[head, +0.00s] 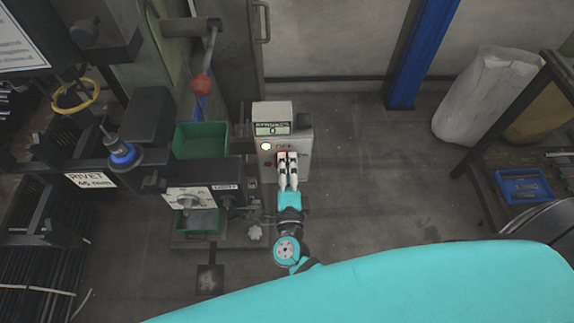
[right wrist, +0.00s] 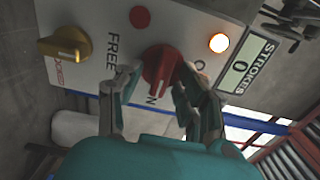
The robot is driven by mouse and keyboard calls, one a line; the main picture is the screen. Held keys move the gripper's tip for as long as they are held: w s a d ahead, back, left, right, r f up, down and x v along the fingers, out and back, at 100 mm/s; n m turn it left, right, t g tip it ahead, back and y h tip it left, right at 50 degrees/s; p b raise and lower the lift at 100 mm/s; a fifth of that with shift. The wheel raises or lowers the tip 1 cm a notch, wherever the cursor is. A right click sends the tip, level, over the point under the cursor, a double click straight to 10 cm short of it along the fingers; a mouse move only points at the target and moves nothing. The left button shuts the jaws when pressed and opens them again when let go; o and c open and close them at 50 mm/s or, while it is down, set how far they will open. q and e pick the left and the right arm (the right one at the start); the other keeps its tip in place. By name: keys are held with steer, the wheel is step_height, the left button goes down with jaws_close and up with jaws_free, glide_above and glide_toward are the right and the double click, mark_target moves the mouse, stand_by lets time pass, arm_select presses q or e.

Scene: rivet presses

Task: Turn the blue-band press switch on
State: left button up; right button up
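The control box (head: 266,165) with a strokes counter reading 0 stands beside the press with the blue band (head: 122,155). In the right wrist view its red switch (right wrist: 160,68) has a ridge that looks lengthwise toward the letters ON; the OFF lettering is partly hidden. My right gripper (head: 287,157) is at the box face, with its fingers apart. In the wrist view the gripper (right wrist: 150,88) has one finger on each side of the switch; the right fingertip is close to it, contact unclear. My left gripper is not in view.
A lit lamp (right wrist: 219,43), a dark red button (right wrist: 139,17) and a yellow knob (right wrist: 65,45) share the panel. A red ball lever (head: 201,85) and green bin (head: 200,140) are left of the box.

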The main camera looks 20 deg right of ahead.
steer(key=shift+s, duration=0.1)
steer(key=v, duration=1.2)
steer(key=s+a+f+n+g+y+p, duration=0.1)
steer(key=s+f+n+g+y+p, duration=0.2)
steer(key=f+n, duration=0.65)
steer(key=s+a+f+n+g+y, duration=0.1)
steer(key=s+f+n+g+y, duration=0.3)
steer(key=f, duration=0.9)
steer(key=s+d+f+n+g+h+p, duration=0.1)
steer(key=s+d+f+n+g, duration=0.3)
steer(key=s+d+f, duration=0.3)
steer(key=s+d+f+n+g+h+p, duration=0.1)
steer(key=s+d+f+n+g, duration=0.4)
steer(key=s+d+f, duration=0.3)
steer(key=s+n, duration=0.1)
steer(key=s, duration=0.3)
